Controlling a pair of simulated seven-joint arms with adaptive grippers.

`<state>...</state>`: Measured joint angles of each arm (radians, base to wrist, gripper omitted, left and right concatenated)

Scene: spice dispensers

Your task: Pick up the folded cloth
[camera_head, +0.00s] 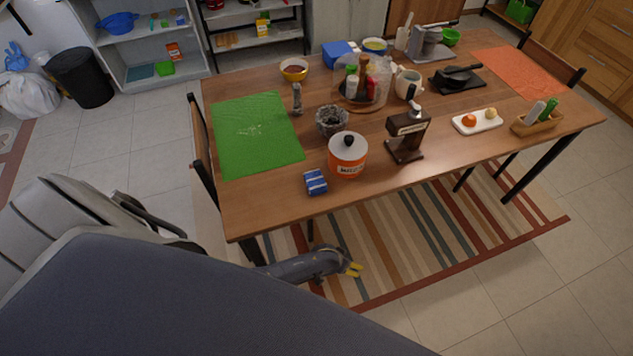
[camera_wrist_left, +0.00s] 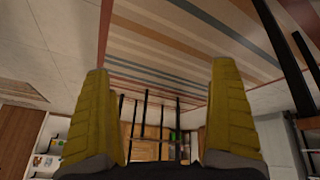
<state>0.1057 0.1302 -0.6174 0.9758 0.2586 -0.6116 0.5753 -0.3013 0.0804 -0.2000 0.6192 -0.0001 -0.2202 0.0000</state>
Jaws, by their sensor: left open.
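The folded cloth (camera_head: 315,182) is a small blue bundle with white stripes. It lies on the near edge of the wooden table, in front of the orange pot. My left gripper (camera_head: 354,270) has yellow fingers and is below the table's near edge, over the striped rug, apart from the cloth. In the left wrist view the two yellow fingers (camera_wrist_left: 166,110) are wide apart with nothing between them. The cloth does not show in the left wrist view. My right gripper is in neither view.
An orange pot (camera_head: 348,156) with a dark knob stands just behind the cloth. A dark grinder (camera_head: 408,138) is to its right, a grey bowl (camera_head: 332,121) behind it. A green mat (camera_head: 255,135) covers the table's left. The near edge right of the cloth is clear.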

